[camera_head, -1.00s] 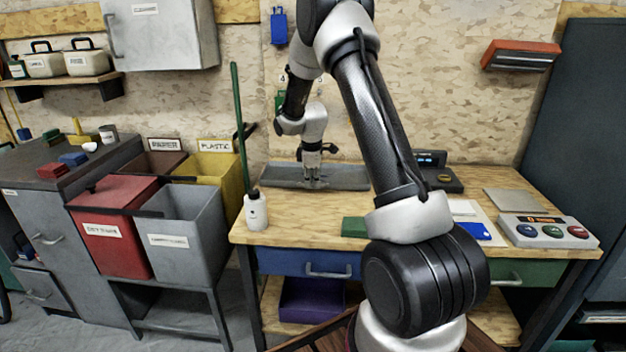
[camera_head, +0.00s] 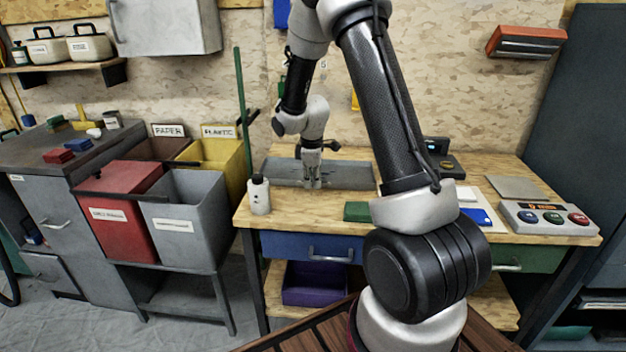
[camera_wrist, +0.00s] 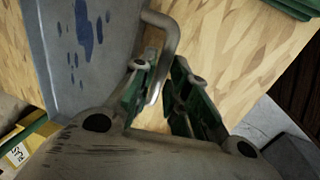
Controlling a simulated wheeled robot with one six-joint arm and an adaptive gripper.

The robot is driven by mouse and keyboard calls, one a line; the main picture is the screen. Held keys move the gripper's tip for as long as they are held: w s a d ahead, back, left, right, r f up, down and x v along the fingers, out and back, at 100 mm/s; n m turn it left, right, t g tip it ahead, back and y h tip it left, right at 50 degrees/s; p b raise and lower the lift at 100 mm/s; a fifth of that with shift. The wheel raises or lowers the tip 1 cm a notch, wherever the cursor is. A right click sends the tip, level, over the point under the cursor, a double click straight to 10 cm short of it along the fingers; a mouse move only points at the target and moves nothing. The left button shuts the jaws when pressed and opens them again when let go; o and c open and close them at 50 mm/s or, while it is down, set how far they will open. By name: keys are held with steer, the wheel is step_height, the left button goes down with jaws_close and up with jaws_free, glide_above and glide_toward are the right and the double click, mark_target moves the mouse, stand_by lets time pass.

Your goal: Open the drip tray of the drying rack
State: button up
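The drip tray (camera_head: 350,176) is a shallow grey tray at the back left of the wooden workbench. In the wrist view, part of the tray (camera_wrist: 75,50) shows at upper left, with blue marks on its surface. A grey bar handle (camera_wrist: 170,40) sticks out from its edge. My gripper (camera_head: 312,186) points down at the tray's front edge. In the wrist view, my gripper (camera_wrist: 160,76) is open, with one finger on each side of the handle bar. I cannot tell whether either finger touches the bar. The handle is too small to make out in the head view.
A white bottle (camera_head: 259,195) stands left of the tray. A green block (camera_head: 357,211) lies in front of it, and a dark device (camera_head: 441,160) stands to its right. A button panel (camera_head: 551,217) is at the bench's right. Labelled bins (camera_head: 187,222) stand left of the bench.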

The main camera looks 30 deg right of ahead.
steer(key=shift+o, duration=1)
step_height(320, 180, up, 12)
steer(key=s+a, duration=0.1)
steer(key=s, duration=0.1)
steer(key=shift+a, duration=0.15)
steer(key=shift+f, duration=0.15)
